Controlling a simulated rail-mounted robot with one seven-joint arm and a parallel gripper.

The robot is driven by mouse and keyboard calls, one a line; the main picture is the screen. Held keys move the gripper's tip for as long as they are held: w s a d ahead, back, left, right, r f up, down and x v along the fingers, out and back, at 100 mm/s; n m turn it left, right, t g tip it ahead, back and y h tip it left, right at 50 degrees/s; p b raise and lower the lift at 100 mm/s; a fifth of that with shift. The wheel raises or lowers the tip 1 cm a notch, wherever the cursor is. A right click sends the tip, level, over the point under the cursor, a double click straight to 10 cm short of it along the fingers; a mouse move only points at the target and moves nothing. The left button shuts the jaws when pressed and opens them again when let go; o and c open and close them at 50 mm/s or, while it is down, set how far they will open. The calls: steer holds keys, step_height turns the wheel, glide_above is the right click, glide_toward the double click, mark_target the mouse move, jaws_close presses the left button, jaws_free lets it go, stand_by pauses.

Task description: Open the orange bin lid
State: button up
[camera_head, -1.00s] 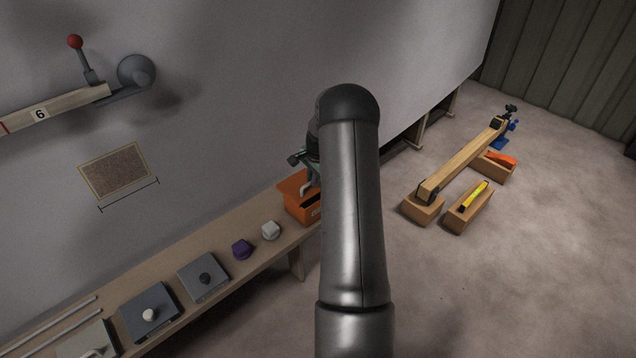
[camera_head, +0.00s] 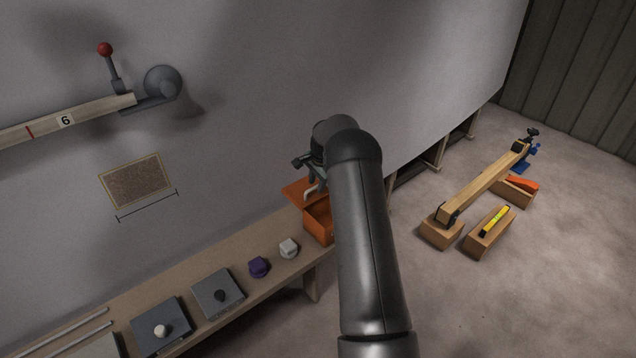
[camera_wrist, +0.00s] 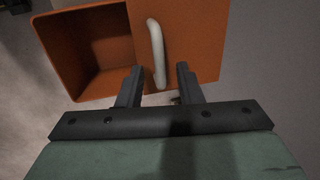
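The orange bin (camera_head: 318,228) stands at the far end of the bench, partly hidden behind my arm. Its orange lid (camera_head: 297,189) is open, lying out to the wall side, and the hollow inside shows. In the wrist view the open bin (camera_wrist: 62,50) is at left and the lid (camera_wrist: 198,40) at right. A pale bar handle (camera_wrist: 156,45) stands on the lid. My gripper (camera_wrist: 158,76) is open, its two fingers apart near the handle's lower end, with visible gaps on both sides. Contact cannot be told.
A white knob (camera_head: 289,248) and a purple knob (camera_head: 259,267) sit on the bench (camera_head: 180,268) left of the bin. Plates with knobs lie further left. The wall (camera_head: 260,120) rises close behind. A wooden beam (camera_head: 485,182) on blocks stands on the floor at right.

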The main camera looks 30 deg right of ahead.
steer(key=s+r, duration=0.3)
steer(key=r, duration=1.4)
steer(key=shift+s+d+b, duration=0.15)
steer(key=shift+d+b, duration=0.15)
steer(key=shift+b, duration=0.15)
